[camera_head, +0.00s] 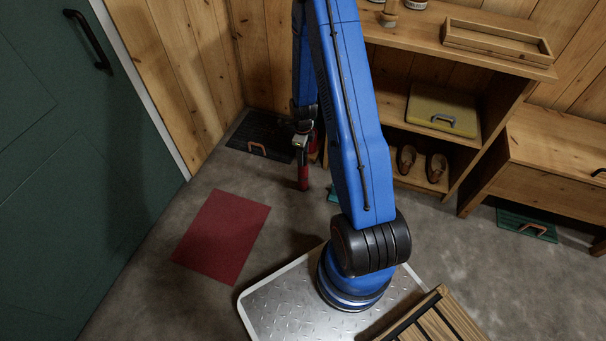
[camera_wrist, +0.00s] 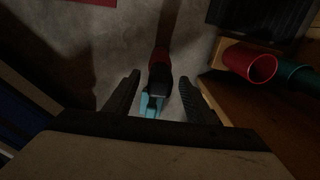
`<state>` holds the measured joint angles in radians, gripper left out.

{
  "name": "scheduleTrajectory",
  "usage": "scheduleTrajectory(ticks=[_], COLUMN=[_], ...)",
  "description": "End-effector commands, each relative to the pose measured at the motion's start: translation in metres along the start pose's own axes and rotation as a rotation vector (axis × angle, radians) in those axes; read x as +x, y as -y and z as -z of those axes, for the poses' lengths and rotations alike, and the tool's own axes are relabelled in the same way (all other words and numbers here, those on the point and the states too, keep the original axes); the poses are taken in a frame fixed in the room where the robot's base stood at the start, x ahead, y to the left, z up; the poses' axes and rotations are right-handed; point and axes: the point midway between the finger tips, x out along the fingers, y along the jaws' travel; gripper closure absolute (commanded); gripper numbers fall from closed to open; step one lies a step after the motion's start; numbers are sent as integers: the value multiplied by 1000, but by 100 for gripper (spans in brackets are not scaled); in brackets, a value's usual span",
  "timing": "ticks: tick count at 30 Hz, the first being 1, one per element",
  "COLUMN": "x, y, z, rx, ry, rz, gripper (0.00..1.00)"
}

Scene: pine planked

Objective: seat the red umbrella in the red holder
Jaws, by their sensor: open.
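The red umbrella (camera_head: 303,173) shows below my gripper (camera_head: 302,143) in the head view and looks upright there. In the wrist view the umbrella (camera_wrist: 161,62) has a red body, a dark band and a light blue end near the camera. That end lies between the two dark fingers of my gripper (camera_wrist: 160,80), which are open with gaps on both sides. The red holder (camera_wrist: 262,68) is an open round tube at the right of the wrist view, apart from the umbrella and beside a teal tube. Its inside is dark. My arm hides part of this area in the head view.
The teal tube (camera_wrist: 298,76) stands next to the red one by the wooden shelf unit (camera_head: 455,85). A red mat (camera_head: 222,236) lies on open grey floor. A green door (camera_head: 70,170) is at left.

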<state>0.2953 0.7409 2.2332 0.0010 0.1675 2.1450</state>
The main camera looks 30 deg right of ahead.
Motion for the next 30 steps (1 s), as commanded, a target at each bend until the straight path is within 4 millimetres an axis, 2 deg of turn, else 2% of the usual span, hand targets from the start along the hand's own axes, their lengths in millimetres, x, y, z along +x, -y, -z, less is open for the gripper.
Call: scheduleTrajectory(ticks=[3, 9, 20, 23, 30], x=[0, 0, -3, -10, -46], y=[0, 0, 0, 1, 1], z=[0, 0, 0, 0, 0], rx=[0, 0, 0, 0, 0], ry=[0, 0, 1, 1, 2], rz=[0, 0, 1, 2, 3], gripper=[52, 100, 100, 100, 100])
